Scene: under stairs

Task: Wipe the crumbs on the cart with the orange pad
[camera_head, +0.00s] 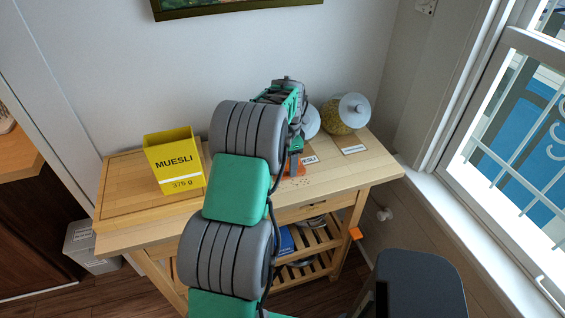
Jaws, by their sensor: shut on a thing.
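The wooden cart (240,214) stands against the wall, with a light wood top. My arm reaches over it from the front, and my gripper (294,168) points down near the right half of the top. It is shut on the orange pad (300,169), which shows partly beside the fingers, low at the cart top. Whether the pad touches the surface is hard to tell. Small brown crumbs (301,182) lie on the top just in front of the pad. My arm hides part of the top to the left.
A yellow muesli box (174,161) stands on a wooden board (125,197) at left. A glass jar (340,119) with a pale lid stands at back right, another partly behind my gripper. Two labels lie near them. An orange item (355,233) hangs at the cart's right side. A window is right.

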